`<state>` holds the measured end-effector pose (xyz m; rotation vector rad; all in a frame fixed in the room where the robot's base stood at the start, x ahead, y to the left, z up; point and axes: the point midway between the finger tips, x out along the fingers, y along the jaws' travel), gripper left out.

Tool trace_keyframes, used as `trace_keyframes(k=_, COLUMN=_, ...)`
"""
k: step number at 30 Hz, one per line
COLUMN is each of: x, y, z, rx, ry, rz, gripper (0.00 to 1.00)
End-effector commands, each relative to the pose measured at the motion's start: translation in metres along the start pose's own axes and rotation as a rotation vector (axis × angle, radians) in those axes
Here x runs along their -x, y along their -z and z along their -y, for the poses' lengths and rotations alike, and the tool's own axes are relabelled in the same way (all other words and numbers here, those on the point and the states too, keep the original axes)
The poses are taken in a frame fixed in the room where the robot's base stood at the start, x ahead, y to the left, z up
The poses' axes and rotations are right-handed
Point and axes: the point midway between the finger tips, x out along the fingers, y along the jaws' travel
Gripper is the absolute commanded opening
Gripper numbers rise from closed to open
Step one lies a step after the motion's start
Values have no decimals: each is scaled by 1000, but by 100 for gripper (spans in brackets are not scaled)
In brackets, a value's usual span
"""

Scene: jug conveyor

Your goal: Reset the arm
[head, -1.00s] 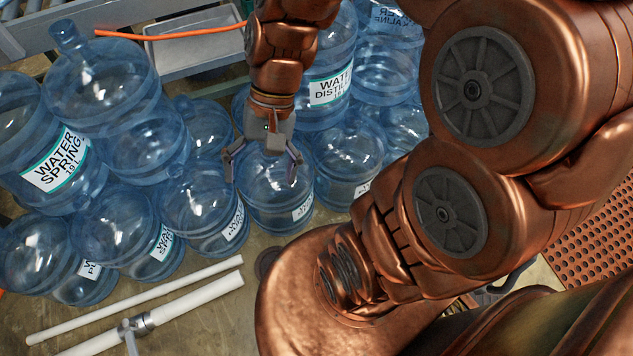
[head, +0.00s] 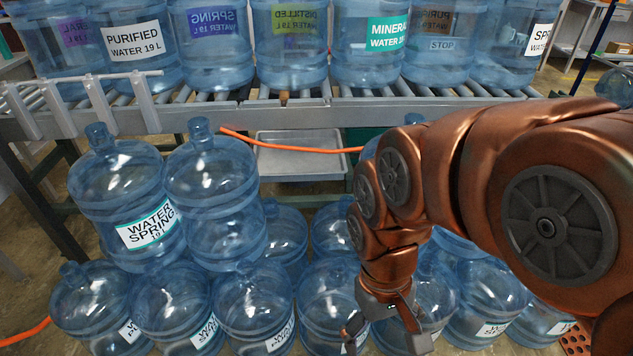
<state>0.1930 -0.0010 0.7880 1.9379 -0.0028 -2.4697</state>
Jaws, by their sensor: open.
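My copper arm comes in from the right and bends down in the middle of the head view. My gripper (head: 388,338) points down with its grey fingers spread and nothing between them. It is in front of the lower jugs, with one finger overlapping a lower water jug (head: 330,295); I cannot tell whether they touch. More lower jugs stand to its left, such as one water jug (head: 252,305). Part of the jugs behind my arm is hidden.
A roller conveyor (head: 230,112) crosses the back with a row of labelled jugs (head: 290,45) on it. Two upper jugs (head: 125,205) stand on the left. An orange cable (head: 290,147) runs past a grey tray (head: 300,165) below the conveyor.

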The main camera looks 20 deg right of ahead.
Motion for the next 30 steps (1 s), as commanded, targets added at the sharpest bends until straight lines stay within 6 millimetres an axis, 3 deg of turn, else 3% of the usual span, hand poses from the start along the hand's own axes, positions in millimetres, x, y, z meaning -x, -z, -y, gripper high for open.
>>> trace_keyframes(k=7, x=0, y=0, z=0, rx=-1, ry=1, rz=0, gripper=94)
trace_keyframes(k=17, x=65, y=-16, z=0, rx=-1, ry=1, rz=-23, gripper=94)
trace_keyframes(k=30, x=166, y=-43, z=0, rx=0, ry=2, rz=-63, gripper=94)
